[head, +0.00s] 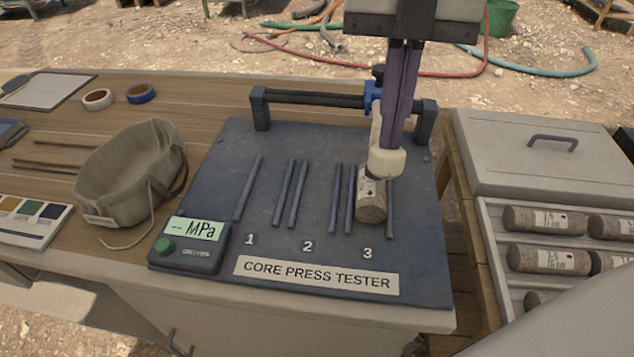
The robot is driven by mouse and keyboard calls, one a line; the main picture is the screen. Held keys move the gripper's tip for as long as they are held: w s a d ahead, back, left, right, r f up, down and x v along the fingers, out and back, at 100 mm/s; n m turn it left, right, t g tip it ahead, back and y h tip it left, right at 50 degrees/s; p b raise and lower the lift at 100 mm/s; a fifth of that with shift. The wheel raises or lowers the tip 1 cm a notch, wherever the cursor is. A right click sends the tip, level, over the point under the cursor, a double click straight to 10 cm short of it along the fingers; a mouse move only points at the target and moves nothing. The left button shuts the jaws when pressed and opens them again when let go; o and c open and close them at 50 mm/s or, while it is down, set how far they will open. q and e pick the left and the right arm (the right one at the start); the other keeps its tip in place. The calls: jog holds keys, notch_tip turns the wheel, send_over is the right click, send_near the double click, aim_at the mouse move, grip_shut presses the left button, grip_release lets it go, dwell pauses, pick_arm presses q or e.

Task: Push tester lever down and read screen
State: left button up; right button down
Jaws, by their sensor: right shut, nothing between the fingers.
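The core press tester (290,200) is a dark plate on the table, with slots labelled 1, 2 and 3. A cream lever (376,128) hangs from a blue carriage (374,97) on the rear rail, its rounded end low over slot 3. A grey core (371,207) with a white label lies in slot 3, partly hidden under that end. The screen (195,229) shows dashes and "MPa". My right gripper (394,146) is shut and empty, pointing down with its tips at the lever's rounded end; contact is hard to tell. My left gripper is out of view.
A tray (486,240) of labelled cores stands at right beside a grey lidded case (540,155). A cloth bag (130,175), tape rolls (98,98) and a colour chart (30,222) lie on the left. Slots 1 and 2 are empty.

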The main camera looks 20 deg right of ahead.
aim_at(385, 166)
jog(key=shift+f, duration=0.1)
jog(key=shift+s+a+f+b, duration=0.1)
jog(key=shift+f+b, duration=0.6)
jog(key=shift+f, duration=0.15)
jog(key=shift+s+a+f+b, duration=0.1)
jog(key=shift+f+b, duration=0.55)
jog(key=shift+f, duration=0.25)
jog(key=shift+s+f+b, duration=0.2)
jog(key=shift+f+b, duration=1.1)
jog(key=shift+f, duration=0.2)
jog(key=shift+r, duration=0.1)
